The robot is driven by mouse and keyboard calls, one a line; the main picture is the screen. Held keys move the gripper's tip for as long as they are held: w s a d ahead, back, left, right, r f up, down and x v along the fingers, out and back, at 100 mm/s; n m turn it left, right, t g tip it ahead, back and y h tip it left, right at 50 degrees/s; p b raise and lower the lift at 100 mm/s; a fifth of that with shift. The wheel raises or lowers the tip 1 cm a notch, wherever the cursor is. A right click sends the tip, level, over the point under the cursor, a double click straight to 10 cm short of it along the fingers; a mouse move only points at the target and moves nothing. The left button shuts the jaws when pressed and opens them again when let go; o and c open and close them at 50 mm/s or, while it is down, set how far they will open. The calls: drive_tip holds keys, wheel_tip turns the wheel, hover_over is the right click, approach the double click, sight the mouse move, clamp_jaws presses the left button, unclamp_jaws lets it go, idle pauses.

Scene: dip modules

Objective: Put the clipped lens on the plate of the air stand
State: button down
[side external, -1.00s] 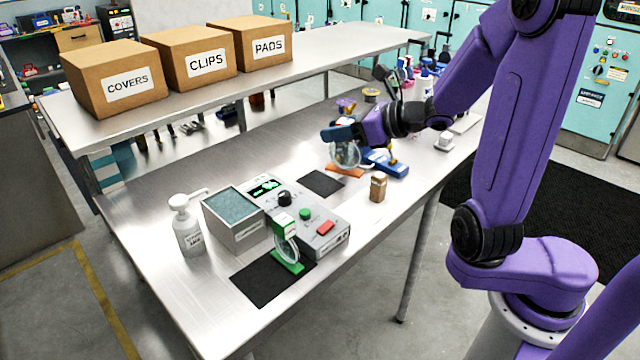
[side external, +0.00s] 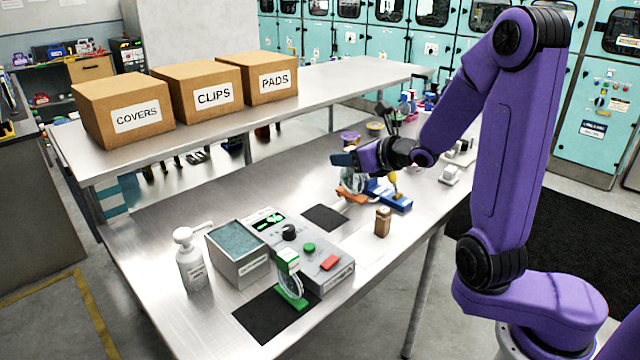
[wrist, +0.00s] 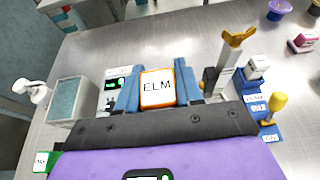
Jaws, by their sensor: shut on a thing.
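My gripper (side external: 345,160) is shut on the orange-framed ELM tag of the clipped lens (side external: 352,181). In the wrist view this tag (wrist: 158,88) sits between the two blue fingers. The round clear lens hangs upright below the fingers, with an orange foot (side external: 352,197) at its bottom. Whether the foot touches the table is hard to tell, but it appears slightly above it. A second lens in a green clip (side external: 290,285) stands on the front black mat. I cannot tell for sure which item is the air stand or its plate.
A grey control box (side external: 325,262) and a teal-topped bath (side external: 240,262) stand at front left, with a pump bottle (side external: 190,265) beside them. A dark pad (side external: 325,217) lies behind the box.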

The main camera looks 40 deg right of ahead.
sight(354, 183)
drive_tip(key=shift+x, duration=0.95)
drive_tip(key=shift+w+d+f, duration=0.1)
drive_tip(key=shift+w+f, duration=1.2)
drive_tip(key=shift+f, duration=0.4)
drive_tip(key=shift+w+d+f, duration=0.15)
drive_tip(key=shift+w+f, duration=1.1)
drive_tip(key=shift+f, duration=0.45)
drive_tip(key=shift+w+d+f, duration=0.1)
drive_tip(key=shift+w+f, duration=1.2)
drive_tip(key=shift+f, duration=0.4)
drive_tip(key=shift+f, duration=0.1)
drive_tip(key=c, duration=0.7)
unclamp_jaws()
drive_tip(key=shift+c, duration=0.2)
drive_tip(key=shift+v, duration=6.05)
